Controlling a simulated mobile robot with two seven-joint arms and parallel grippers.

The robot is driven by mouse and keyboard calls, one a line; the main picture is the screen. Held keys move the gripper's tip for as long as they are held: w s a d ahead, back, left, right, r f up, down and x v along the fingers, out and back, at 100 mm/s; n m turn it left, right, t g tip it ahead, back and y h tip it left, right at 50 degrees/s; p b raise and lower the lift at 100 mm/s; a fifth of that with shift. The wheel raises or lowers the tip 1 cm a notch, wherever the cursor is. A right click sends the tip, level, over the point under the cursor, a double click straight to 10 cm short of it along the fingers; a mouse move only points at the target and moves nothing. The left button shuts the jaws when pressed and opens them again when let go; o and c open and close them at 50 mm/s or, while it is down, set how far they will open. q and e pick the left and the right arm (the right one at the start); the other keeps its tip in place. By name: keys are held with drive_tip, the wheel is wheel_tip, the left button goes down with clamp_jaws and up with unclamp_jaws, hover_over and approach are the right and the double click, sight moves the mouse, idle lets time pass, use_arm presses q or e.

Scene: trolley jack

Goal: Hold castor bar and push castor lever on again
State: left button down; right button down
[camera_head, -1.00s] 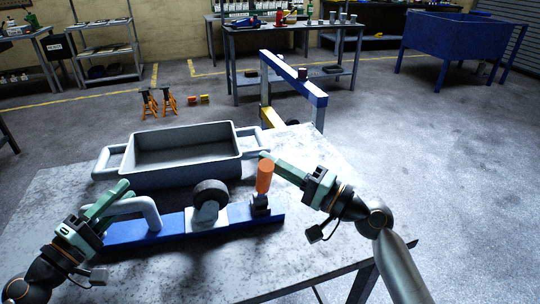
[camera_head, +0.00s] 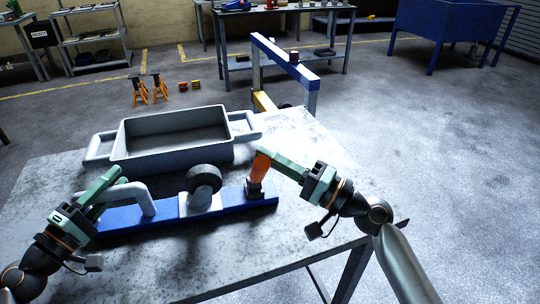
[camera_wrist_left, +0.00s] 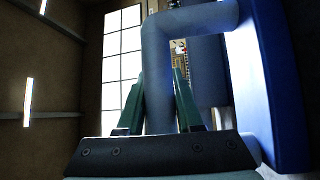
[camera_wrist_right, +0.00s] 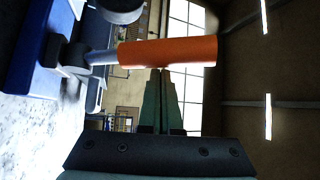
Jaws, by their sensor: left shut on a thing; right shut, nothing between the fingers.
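The blue castor bar (camera_head: 232,200) lies on the grey table, with a black castor wheel (camera_head: 204,178) on a pale mount at its middle. A grey bent handle (camera_head: 148,200) rises from its left part. My left gripper (camera_head: 118,178) is shut on this handle; the left wrist view shows the handle (camera_wrist_left: 158,85) between the fingers. The orange castor lever (camera_head: 259,170) stands on a dark mount near the bar's right end, tilted. My right gripper (camera_head: 262,154) is shut and empty, its tips against the lever's upper part. In the right wrist view the lever (camera_wrist_right: 170,51) crosses the fingertips.
A grey tray with side handles (camera_head: 117,155) stands behind the bar on the table (camera_head: 300,228). Beyond the table's back edge is a blue frame (camera_head: 285,58). Orange stands (camera_head: 160,87) are on the floor. The table's front right is clear.

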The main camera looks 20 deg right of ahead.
use_arm(q)
drive_tip(key=shift+f, duration=0.4)
use_arm(e)
drive_tip(key=w+d+r, duration=0.1)
drive_tip(key=w+r, duration=0.1)
drive_tip(key=w, duration=0.2)
drive_tip(key=f+v, duration=0.1)
drive_tip(key=v, duration=0.9)
drive_tip(key=shift+f, duration=0.35)
use_arm(q)
drive_tip(key=c, duration=0.8)
unclamp_jaws()
drive_tip(key=shift+c, duration=0.2)
drive_tip(key=o, duration=0.4)
drive_tip(key=shift+r, duration=0.2)
drive_tip(key=shift+c, duration=0.2)
use_arm(e)
drive_tip(key=shift+w, duration=0.1)
